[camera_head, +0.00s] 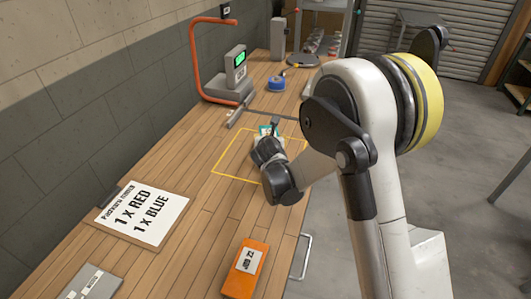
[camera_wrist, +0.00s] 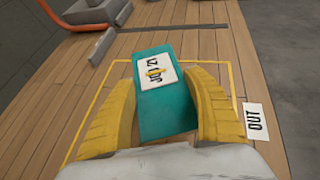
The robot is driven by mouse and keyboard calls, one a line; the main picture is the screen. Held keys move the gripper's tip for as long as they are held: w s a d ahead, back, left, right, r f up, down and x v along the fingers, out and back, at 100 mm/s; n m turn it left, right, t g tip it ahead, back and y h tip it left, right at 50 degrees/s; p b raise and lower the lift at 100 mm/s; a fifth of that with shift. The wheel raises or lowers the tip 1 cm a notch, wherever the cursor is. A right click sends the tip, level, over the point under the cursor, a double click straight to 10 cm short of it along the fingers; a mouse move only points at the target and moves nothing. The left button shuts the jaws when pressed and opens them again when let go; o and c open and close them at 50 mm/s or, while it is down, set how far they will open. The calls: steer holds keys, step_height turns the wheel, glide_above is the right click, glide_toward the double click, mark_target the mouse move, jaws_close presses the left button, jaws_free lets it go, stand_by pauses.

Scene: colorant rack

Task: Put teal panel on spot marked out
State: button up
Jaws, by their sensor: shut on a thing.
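The teal panel (camera_wrist: 165,108) has a white label with dark print and stands out between the yellow fingers of my gripper (camera_wrist: 167,110) in the wrist view. My gripper is shut on it. In the head view only a small teal piece of the panel (camera_head: 265,130) shows past my gripper (camera_head: 266,140); my arm hides the rest. The marked spot is a yellow outline (camera_head: 237,179) on the wooden bench, and the panel is over its inside. I cannot tell whether the panel touches the bench. A white "OUT" label (camera_wrist: 256,121) lies right of the outline in the wrist view.
An orange panel (camera_head: 245,268) lies near the bench front. A white sign (camera_head: 143,214) reads "1 X RED, 1 X BLUE". A grey scale (camera_head: 234,80) with a green display and an orange curved stand (camera_head: 196,55) are farther back. A blue roll (camera_head: 276,84) sits beside them.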

steer(key=shift+w+a+f, duration=0.55)
steer(key=shift+a+f, duration=0.05)
steer(key=shift+a, duration=0.2)
steer(key=shift+f+b, duration=1.2)
steer(key=shift+f, duration=0.75)
steer(key=shift+f, duration=0.15)
steer(key=o, duration=1.3)
